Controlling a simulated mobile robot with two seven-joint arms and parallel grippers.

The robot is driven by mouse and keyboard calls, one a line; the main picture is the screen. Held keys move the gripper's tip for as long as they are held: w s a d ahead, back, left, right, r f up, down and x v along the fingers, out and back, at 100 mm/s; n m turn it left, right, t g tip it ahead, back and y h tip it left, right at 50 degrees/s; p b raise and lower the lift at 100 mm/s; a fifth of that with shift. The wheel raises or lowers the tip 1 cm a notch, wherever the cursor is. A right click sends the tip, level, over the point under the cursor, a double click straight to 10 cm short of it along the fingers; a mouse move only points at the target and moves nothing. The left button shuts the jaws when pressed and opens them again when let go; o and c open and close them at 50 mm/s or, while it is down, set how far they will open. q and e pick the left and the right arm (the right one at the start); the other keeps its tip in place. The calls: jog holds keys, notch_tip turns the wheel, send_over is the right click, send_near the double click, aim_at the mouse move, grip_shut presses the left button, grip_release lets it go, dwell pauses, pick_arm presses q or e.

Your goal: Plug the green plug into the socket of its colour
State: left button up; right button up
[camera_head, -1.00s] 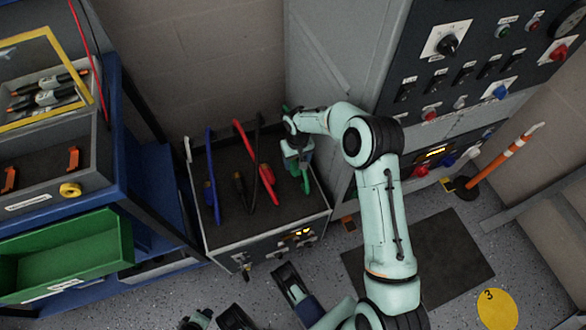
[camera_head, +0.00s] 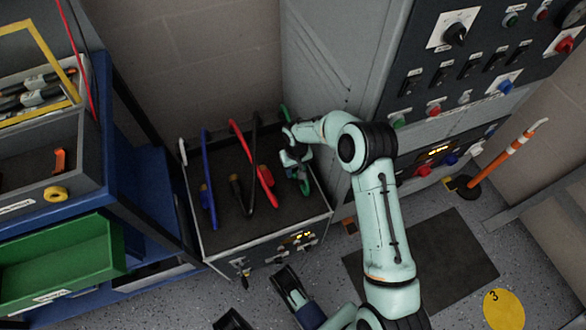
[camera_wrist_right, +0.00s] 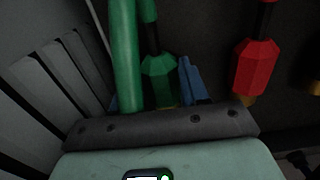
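The green plug (camera_wrist_right: 159,80) stands upright in the right wrist view, with a green cable (camera_wrist_right: 125,50) beside it. My right gripper (camera_wrist_right: 152,88) is open, its blue fingers to either side of the plug. The cable hides much of the left finger, and I cannot tell whether the fingers touch the plug. In the head view my right gripper (camera_head: 298,168) is low at the right side of the dark-topped box (camera_head: 268,248). A green fitting (camera_head: 398,121) shows on the cabinet, partly behind my arm; I cannot tell whether it is the socket.
A red plug (camera_wrist_right: 256,68) stands to the right of the green one. Blue (camera_head: 208,165) and black (camera_head: 253,150) cables loop over the same box. The grey cabinet (camera_head: 345,60) rises close to the right. A green bin (camera_head: 60,262) sits at left.

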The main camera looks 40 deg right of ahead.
aim_at(296, 169)
jog(key=shift+r+p, duration=1.6)
jog(key=shift+r, duration=1.45)
